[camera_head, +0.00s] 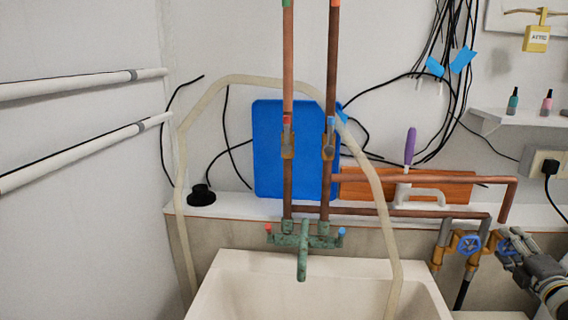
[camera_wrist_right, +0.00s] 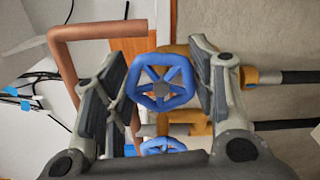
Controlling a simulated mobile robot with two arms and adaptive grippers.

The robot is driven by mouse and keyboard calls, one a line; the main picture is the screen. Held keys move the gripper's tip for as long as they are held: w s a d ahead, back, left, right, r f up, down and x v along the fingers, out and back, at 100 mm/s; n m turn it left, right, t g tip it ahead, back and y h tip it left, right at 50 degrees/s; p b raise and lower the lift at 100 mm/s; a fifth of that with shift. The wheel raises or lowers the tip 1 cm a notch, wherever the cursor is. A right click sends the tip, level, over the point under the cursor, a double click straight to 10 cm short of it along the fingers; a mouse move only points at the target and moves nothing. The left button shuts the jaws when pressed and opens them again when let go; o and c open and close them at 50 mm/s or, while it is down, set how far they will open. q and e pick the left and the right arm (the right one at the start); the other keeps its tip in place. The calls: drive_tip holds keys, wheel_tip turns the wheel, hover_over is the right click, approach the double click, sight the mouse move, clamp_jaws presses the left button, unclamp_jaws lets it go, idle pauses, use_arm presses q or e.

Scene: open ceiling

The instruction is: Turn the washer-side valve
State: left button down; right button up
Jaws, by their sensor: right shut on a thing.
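Two blue valve wheels sit on brass valves at the lower right of the head view. The left wheel (camera_head: 469,245) is clear of my gripper. The right wheel (camera_head: 506,248) is partly covered by my right gripper (camera_head: 513,246), which reaches in from the lower right. In the right wrist view my right gripper (camera_wrist_right: 158,85) has one finger on each side of the nearer blue wheel (camera_wrist_right: 160,90) and is shut on it. The other blue wheel (camera_wrist_right: 163,146) shows below, partly hidden by the gripper body. My left gripper is out of view.
Copper pipes (camera_head: 430,181) run above the valves. A cream sink (camera_head: 240,262) with a green tap (camera_head: 303,255) and a looped beige hose (camera_head: 385,220) stands left of them. A socket with a black plug (camera_head: 550,167) is above right.

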drive_tip(key=shift+n, duration=0.3)
drive_tip(key=n, duration=0.3)
drive_tip(key=shift+n+b, duration=0.3)
drive_tip(key=shift+n, duration=0.1)
drive_tip(key=shift+r+n, duration=0.1)
drive_tip(key=shift+n, duration=1.4)
drive_tip(key=n, duration=0.3)
drive_tip(key=shift+a+b, duration=0.1)
drive_tip(key=shift+b, duration=0.2)
drive_tip(key=shift+n, duration=0.3)
